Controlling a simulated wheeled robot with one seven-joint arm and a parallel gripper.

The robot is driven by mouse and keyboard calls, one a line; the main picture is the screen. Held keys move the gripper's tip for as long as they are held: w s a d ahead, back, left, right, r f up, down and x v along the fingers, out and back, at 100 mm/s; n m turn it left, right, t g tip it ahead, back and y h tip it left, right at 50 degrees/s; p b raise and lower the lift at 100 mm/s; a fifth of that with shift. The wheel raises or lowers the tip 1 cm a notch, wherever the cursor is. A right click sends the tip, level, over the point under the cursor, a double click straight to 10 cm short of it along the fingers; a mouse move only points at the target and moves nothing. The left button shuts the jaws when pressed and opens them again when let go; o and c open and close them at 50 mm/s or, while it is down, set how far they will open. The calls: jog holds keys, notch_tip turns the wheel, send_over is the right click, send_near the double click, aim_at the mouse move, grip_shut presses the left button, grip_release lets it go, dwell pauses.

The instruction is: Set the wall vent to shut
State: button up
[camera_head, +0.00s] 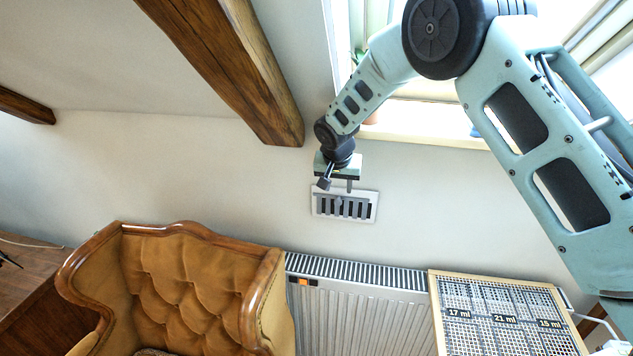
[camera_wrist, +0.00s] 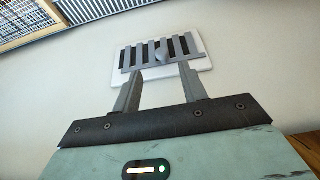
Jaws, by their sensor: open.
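The wall vent (camera_head: 346,208) is a white-framed grille with grey upright slats and dark gaps between them, set in the wall above the radiator. Dark gaps show between the slats. My gripper (camera_head: 338,186) is in front of the vent's upper part in the head view. In the wrist view my gripper (camera_wrist: 160,73) is open and empty, its two fingers apart on either side of the knob's line. Contact with the vent cannot be told.
A white radiator (camera_head: 355,310) stands below the vent. A tufted brown armchair (camera_head: 190,280) is at lower left. A perforated panel box (camera_head: 505,315) is at lower right. A window sill (camera_head: 430,125) and wooden beam (camera_head: 235,70) are above. The wall left of the vent is clear.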

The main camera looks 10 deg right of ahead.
aim_at(338, 200)
jog(key=shift+w+p+x, duration=0.2)
jog(key=shift+p+x, duration=0.75)
jog(key=shift+x, duration=1)
jog(key=shift+w+p+x, duration=0.15)
jog(key=shift+p+x, duration=0.8)
jog(key=shift+x, duration=1)
jog(key=shift+r, duration=0.15)
